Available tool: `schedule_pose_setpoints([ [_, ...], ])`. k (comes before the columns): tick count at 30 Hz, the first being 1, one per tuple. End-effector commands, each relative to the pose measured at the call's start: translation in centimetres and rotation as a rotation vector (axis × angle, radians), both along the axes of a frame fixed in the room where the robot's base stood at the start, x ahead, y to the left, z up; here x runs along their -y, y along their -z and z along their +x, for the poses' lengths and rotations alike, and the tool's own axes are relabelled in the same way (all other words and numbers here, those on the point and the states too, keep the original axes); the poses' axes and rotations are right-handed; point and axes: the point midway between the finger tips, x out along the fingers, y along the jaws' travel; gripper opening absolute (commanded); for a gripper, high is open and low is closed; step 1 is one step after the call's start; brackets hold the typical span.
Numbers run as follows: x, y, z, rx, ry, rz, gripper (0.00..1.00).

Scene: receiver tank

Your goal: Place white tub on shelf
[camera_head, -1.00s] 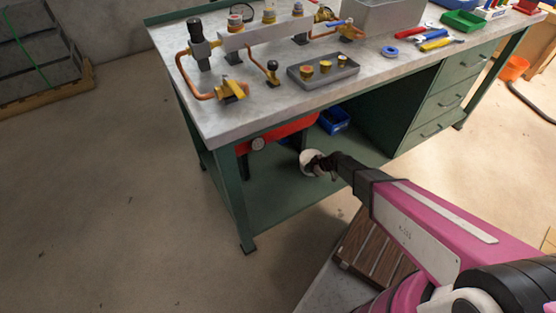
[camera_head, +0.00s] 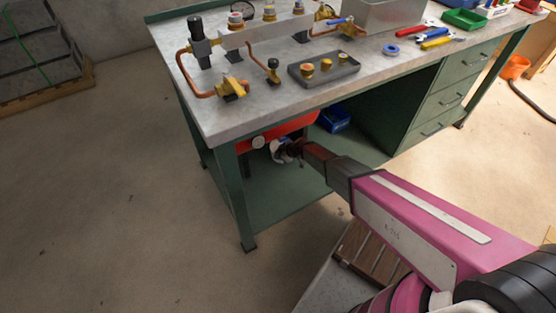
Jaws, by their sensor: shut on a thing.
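The white tub (camera_head: 279,148) is at the end of my arm, under the workbench top. My gripper (camera_head: 290,150) is shut on it and partly covers it. The green lower shelf (camera_head: 270,205) of the workbench lies below the tub. The tub appears above the shelf, close to the red thing; I cannot tell whether it touches either. The fingers are small and dark in this view.
A red box-like thing (camera_head: 297,126) and a blue bin (camera_head: 335,119) are at the back under the bench. A green leg (camera_head: 240,200) stands at the front left. The bench top (camera_head: 215,120) overhangs the shelf. The shelf's front left is clear.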

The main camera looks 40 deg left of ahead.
Motion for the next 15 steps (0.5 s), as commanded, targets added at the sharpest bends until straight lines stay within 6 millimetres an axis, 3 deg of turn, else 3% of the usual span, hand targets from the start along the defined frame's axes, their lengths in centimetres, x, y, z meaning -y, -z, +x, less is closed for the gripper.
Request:
schedule_pose_setpoints([
  [1,-0.8,0.1,-0.1,0.001,-0.002,0.0,0.0],
  [7,-0.5,3.3,0.0,0.0,0.0,-0.001,0.0],
  [15,-0.4,3.5,-0.1,0.001,0.0,0.0,0.0],
])
